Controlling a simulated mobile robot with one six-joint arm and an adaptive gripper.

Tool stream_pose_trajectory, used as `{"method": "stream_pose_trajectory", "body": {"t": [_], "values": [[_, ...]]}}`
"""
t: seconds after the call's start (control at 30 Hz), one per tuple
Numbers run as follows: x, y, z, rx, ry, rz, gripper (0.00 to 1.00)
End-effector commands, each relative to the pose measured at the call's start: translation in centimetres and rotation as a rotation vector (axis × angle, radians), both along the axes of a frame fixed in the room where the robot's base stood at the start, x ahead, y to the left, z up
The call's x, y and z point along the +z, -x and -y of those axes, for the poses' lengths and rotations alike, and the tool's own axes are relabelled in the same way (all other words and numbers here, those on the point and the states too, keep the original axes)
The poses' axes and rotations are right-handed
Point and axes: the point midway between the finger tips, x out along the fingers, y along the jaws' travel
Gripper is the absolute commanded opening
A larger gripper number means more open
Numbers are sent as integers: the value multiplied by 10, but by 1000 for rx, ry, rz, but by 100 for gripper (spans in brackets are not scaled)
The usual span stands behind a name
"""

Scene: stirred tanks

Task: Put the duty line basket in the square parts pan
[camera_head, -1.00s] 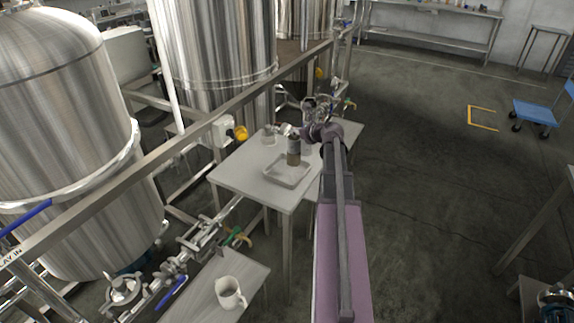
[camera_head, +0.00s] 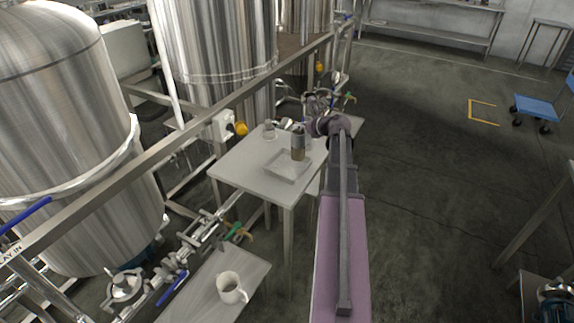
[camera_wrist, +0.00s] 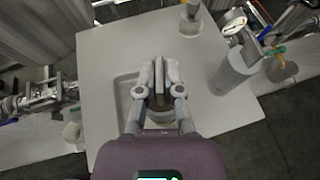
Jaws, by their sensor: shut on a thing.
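The basket (camera_head: 298,153) looks like a small cylinder, dark grey above and tan below, in the head view. My gripper (camera_wrist: 159,75) is shut on it, and part of the basket (camera_wrist: 160,119) shows between the finger links in the wrist view. The square parts pan (camera_head: 281,175) is a shallow pale tray on the table. Its rim (camera_wrist: 119,84) shows left of the gripper in the wrist view. The basket's lower end overlaps the pan's far side in the head view; I cannot tell whether it touches the pan. The fingers hide most of the basket and part of the pan.
The pale table (camera_head: 232,172) also bears a flask (camera_wrist: 190,18) and a grey cylinder (camera_wrist: 232,72), right of my gripper in the wrist view. A clear vessel (camera_wrist: 282,69) is farther right. A rail (camera_head: 170,130) and steel tanks flank the table. A white mug (camera_head: 231,289) stands on the nearer table.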

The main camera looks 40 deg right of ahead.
Motion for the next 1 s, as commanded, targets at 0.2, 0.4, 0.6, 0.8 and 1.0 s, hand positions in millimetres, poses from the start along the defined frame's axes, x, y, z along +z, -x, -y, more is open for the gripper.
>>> {"method": "stream_pose_trajectory", "body": {"t": [0.2,0.4,0.6,0.8,1.0], "values": [[-3,39,27,89,-2,-8,0],[-2,79,47,183,-3,-1,0],[-1,106,57,246,-2,11,0],[0,112,59,262,-1,15,0],[0,112,59,262,-1,15,0]]}}
